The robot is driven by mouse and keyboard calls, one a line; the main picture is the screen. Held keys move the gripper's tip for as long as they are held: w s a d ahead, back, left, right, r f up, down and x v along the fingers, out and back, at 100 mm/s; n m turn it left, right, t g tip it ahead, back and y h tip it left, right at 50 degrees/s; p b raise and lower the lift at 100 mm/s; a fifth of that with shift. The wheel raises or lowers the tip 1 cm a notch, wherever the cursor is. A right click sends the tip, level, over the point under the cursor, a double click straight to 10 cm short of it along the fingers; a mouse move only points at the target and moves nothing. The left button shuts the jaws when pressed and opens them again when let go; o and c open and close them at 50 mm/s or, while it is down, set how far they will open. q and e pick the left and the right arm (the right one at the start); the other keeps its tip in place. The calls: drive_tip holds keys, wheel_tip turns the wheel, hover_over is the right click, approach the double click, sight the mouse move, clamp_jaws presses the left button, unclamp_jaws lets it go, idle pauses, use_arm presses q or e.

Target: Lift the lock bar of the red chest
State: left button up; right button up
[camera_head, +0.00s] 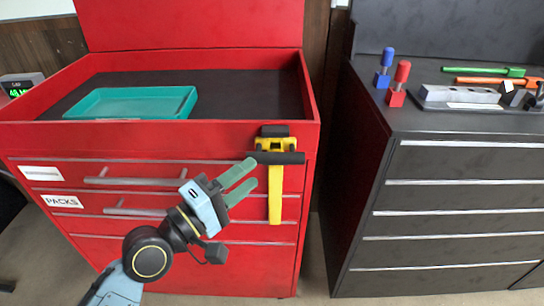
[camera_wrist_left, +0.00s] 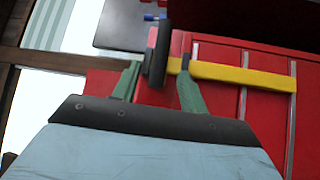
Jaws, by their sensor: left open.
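The red chest (camera_head: 180,138) stands at the left in the head view, its drawers with bar handles facing me. Its lock bar (camera_head: 275,195) is a yellow upright strip at the right of the front, with a black cross handle (camera_head: 278,158) near its top. My left gripper (camera_head: 250,178) is open, its green fingers pointing at the bar just below the handle. In the left wrist view the black handle (camera_wrist_left: 160,55) appears between the open fingers, and the yellow bar (camera_wrist_left: 240,77) runs to the right. I cannot tell whether the fingers touch it. My right gripper is not in view.
A teal tray (camera_head: 133,102) sits on the red chest's top. A black cabinet (camera_head: 450,200) stands to the right across a narrow gap, with red (camera_head: 398,85) and blue (camera_head: 384,68) tools and a grey block (camera_head: 462,94) on top.

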sight(265, 163)
use_arm(q)
drive_tip(key=x, duration=0.7)
drive_tip(key=shift+w, duration=0.1)
clamp_jaws()
